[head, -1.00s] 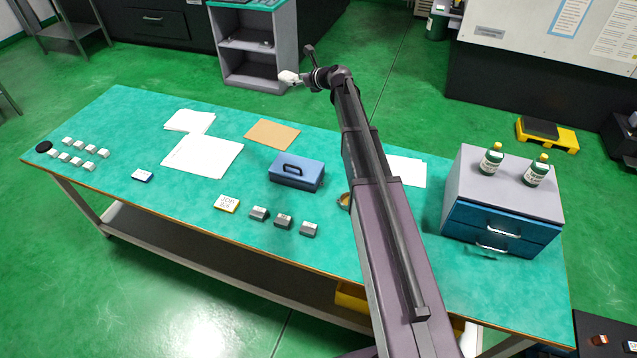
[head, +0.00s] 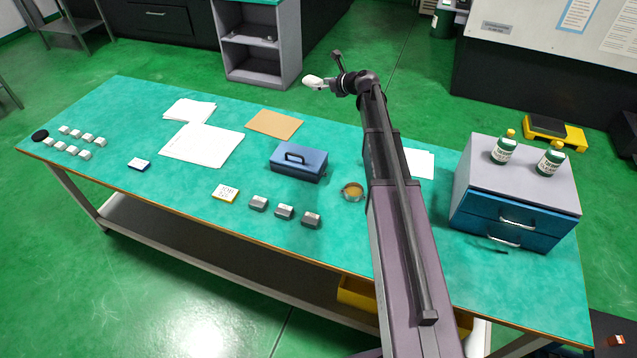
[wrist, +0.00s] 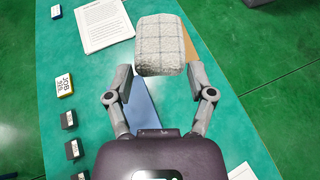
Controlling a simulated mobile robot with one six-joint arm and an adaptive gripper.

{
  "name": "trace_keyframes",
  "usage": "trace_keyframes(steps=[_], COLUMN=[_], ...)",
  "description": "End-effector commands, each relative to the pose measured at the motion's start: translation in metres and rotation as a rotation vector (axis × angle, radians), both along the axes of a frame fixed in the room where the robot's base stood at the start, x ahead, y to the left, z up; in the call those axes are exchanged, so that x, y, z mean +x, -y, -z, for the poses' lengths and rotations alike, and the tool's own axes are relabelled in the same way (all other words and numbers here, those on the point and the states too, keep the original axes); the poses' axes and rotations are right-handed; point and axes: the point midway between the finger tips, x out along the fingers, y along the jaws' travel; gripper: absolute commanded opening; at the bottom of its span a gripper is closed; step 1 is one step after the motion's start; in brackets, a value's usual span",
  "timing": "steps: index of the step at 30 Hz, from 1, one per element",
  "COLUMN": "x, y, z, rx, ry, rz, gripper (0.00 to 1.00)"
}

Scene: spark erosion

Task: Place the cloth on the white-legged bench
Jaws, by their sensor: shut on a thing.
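My gripper (head: 330,82) is shut on the cloth (head: 312,81), a small pale bundle held in the air above the far side of the green-topped bench (head: 330,225). In the wrist view the cloth (wrist: 160,45) is a whitish, checked, rounded block between the fingertips of my gripper (wrist: 160,68). The bench top also shows below it in the wrist view (wrist: 95,90). The bench has pale legs and a lower shelf. My arm hides part of the bench top right of the middle.
On the bench are a blue box (head: 298,162), papers (head: 203,144), a brown sheet (head: 274,123), several grey blocks (head: 284,212), a round amber dish (head: 352,191) and a drawer unit (head: 515,200) with two bottles. Bare top shows at the front left. A grey shelf unit (head: 258,45) stands behind.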

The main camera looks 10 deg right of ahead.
Motion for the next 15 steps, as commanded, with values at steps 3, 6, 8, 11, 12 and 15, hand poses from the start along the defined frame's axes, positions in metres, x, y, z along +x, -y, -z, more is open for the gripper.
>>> trace_keyframes(steps=[3, 6, 8, 11, 12, 15], x=[-0.012, -0.020, -0.025, -0.034, -0.038, -0.047], y=[0.018, 0.031, 0.040, 0.053, 0.058, 0.071], z=[0.030, 0.048, 0.058, 0.075, 0.081, 0.098], rx=[0.000, -0.001, -0.001, 0.000, 0.000, 0.000], ry=[-0.001, -0.003, -0.003, -0.003, -0.004, -0.004], rz=[0.006, 0.007, 0.009, 0.012, 0.012, 0.015], gripper=[0.30, 0.30, 0.30, 0.30, 0.30, 0.30])
